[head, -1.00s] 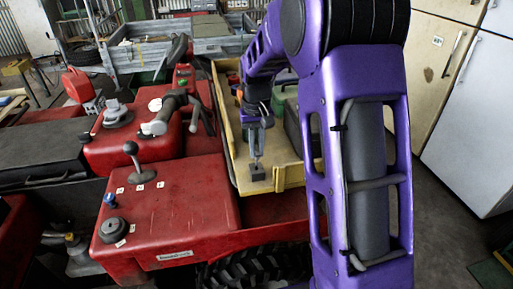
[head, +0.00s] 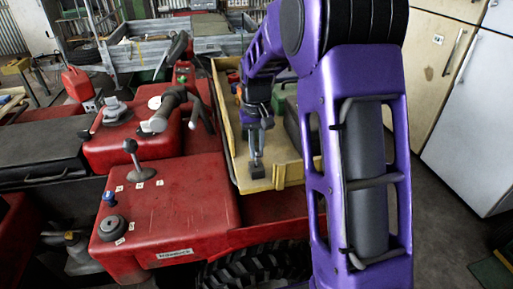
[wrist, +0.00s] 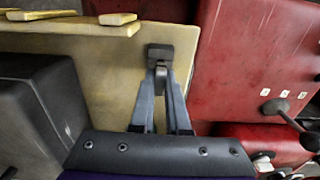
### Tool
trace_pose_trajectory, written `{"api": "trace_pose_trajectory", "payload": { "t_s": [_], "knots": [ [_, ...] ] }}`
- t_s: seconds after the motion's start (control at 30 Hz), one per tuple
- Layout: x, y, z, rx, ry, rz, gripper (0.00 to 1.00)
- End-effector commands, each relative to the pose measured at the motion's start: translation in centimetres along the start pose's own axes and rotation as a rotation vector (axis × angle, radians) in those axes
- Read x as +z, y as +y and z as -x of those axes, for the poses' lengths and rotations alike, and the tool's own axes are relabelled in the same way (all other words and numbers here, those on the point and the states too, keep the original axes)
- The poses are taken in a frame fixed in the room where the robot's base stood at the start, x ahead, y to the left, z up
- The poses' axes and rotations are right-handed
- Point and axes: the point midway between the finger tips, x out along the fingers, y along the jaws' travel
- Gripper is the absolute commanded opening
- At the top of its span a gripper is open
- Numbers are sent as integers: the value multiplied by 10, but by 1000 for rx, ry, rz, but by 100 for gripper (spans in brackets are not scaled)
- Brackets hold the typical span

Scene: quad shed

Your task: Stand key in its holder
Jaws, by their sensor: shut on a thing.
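The holder is a small dark block (head: 257,173) on the yellow tray's near end; the wrist view shows it (wrist: 160,50) just beyond my fingertips. My gripper (head: 256,158) points down directly above it, with its fingertips close to its top. In the wrist view my gripper (wrist: 160,80) has its two fingers drawn together on a small grey piece, the key (wrist: 160,70). The fingers hide most of the key. I cannot tell whether its lower end is inside the holder or only touching it.
The yellow tray (head: 232,150) has raised walls. A dark box (wrist: 40,110) stands in it beside my gripper. The red quad body (head: 170,215), with a lever (head: 131,150) and handlebar (head: 165,115), lies to the left. Pale cabinets (head: 470,110) stand at the right.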

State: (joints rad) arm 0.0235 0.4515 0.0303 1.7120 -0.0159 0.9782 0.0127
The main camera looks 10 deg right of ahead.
Motion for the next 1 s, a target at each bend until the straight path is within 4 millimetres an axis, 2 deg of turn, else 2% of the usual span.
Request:
{"api": "trace_pose_trajectory", "payload": {
  "t_s": [0.8,0.83,1.0],
  "knots": [
    [0,0,-26,0,-1,0,0],
    [0,0,-25,0,-1,0,17],
    [0,0,-24,0,-1,0,48]
  ]
}}
